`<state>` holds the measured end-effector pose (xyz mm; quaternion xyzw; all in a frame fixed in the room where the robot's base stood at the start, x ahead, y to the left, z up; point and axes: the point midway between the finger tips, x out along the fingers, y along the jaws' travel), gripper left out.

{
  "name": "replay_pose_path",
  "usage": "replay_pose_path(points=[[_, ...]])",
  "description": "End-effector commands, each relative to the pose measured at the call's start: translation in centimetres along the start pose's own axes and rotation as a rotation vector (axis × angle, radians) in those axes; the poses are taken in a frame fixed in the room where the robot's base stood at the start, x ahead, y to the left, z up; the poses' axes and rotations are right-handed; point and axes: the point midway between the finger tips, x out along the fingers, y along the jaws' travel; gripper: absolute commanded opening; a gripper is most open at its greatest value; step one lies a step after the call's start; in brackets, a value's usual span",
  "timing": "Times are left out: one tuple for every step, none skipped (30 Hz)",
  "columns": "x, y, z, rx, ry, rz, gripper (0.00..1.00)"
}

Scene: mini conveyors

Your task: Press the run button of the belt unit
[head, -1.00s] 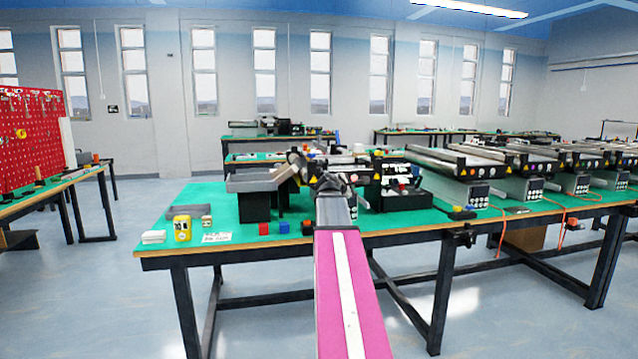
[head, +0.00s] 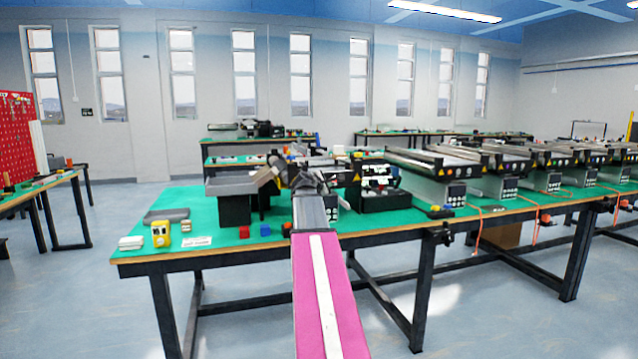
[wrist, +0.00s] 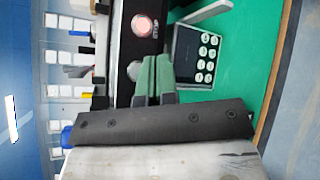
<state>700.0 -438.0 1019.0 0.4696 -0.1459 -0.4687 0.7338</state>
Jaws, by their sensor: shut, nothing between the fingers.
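In the wrist view, which is turned on its side, my gripper (wrist: 155,66) shows two green fingers held together and empty. Just right of and beyond the fingertips is the belt unit's control box (wrist: 178,52), with a keypad of several round white buttons (wrist: 207,57). A round red-and-white button or marker (wrist: 143,24) sits on the dark strip above. The fingers look apart from the keypad. I cannot tell which button is run. In the head view, the control box (head: 331,204) is partly hidden by my arm, and the fingers are hidden.
The green-topped table (head: 215,219) holds a yellow device (head: 161,234), a red block (head: 244,232), a blue block (head: 265,230) and a dark bin (head: 234,209) left of my arm. A black case (head: 385,200) and several belt units stand to the right. Floor is clear in front.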

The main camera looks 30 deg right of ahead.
Motion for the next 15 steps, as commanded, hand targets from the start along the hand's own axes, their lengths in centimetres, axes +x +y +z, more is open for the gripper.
replay_pose_path(points=[[0.7,0.5,-0.5,0.000,0.000,0.000,0.00],[1.0,0.7,-0.7,0.000,0.000,0.000,0.00],[1.4,1.0,-0.9,0.000,0.001,0.000,0.00],[1.6,1.2,-1.1,0.000,0.001,0.000,0.00],[1.9,1.4,-1.3,0.001,0.001,-0.001,0.00],[2.2,1.6,-1.6,0.001,0.001,-0.001,0.00],[2.5,1.8,-1.8,0.001,0.001,-0.001,0.00],[2.7,2.0,-2.0,0.001,0.001,-0.001,0.00],[3.0,2.2,-2.2,0.001,0.001,-0.001,0.00],[3.2,2.3,-2.3,0.001,0.001,-0.001,0.00],[3.3,2.4,-2.4,0.001,0.001,-0.001,0.00],[3.5,2.5,-2.6,0.001,0.001,-0.001,0.00],[3.6,2.6,-2.6,0.001,0.001,-0.001,0.00],[3.6,2.6,-2.7,0.001,0.001,-0.001,0.00],[3.7,2.7,-2.7,0.001,0.001,0.000,0.00]])
